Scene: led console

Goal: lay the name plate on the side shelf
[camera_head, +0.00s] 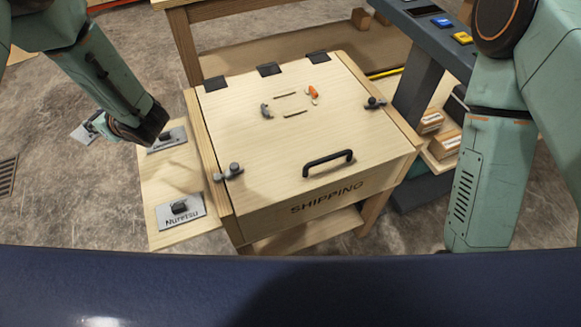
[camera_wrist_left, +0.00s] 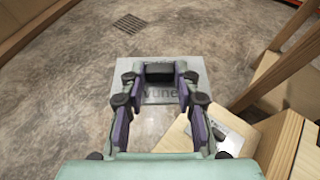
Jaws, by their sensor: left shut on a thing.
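My left gripper (camera_head: 97,124) is shut on the dark knob of a grey name plate (camera_head: 82,135). The plate also shows in the left wrist view (camera_wrist_left: 153,94), with its lettering partly hidden by the fingers. It is held over the floor, left of the side shelf (camera_head: 160,185), and apart from it. The pale wooden side shelf also shows in the left wrist view (camera_wrist_left: 180,140). Two other knobbed plates lie on it: one reading "Nuretsu" (camera_head: 190,221) at the near end and one (camera_head: 168,147) at the far end. My right gripper is out of view.
The wooden console (camera_head: 270,160) marked "SHIPPING" stands right of the shelf, with a black handle (camera_head: 328,160) and small pieces on its lid. A grey bench (camera_head: 425,30) with blue and yellow items is at right. Bare shelf shows between the two plates.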

